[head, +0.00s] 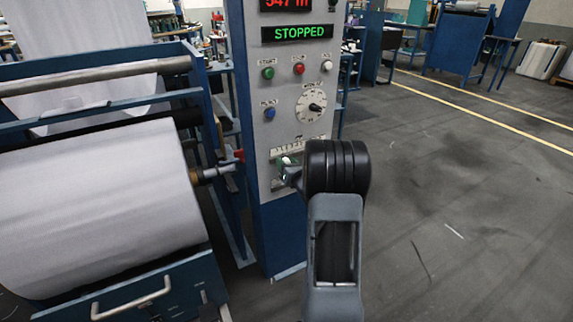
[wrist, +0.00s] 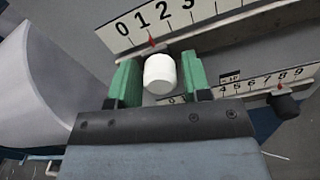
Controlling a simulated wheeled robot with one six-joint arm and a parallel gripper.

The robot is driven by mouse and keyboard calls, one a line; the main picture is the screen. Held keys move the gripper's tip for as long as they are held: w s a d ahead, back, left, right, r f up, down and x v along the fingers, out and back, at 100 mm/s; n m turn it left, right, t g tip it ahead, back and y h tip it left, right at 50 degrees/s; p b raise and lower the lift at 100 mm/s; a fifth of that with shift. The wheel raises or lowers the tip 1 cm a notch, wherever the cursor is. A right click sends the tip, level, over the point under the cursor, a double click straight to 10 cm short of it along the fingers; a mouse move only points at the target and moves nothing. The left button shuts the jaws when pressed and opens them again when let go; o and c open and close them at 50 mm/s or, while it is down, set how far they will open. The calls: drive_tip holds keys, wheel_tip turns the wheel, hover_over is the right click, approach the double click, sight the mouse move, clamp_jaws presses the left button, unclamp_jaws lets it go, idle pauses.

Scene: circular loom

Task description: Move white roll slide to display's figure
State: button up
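The white roll slide's knob (wrist: 160,74) is a short white cylinder under a scale (wrist: 165,24) marked 0, 1, 2, 3.
A second scale (wrist: 262,82) carries a black knob (wrist: 287,105), its pointer near 8, right of my fingers. The panel has a STOPPED display (head: 297,33), buttons and a dial (head: 311,106). A large white roll (head: 95,205) stands left. The floor (head: 470,210) at right is clear.

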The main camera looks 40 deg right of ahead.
clamp_jaws()
idle(0.6)
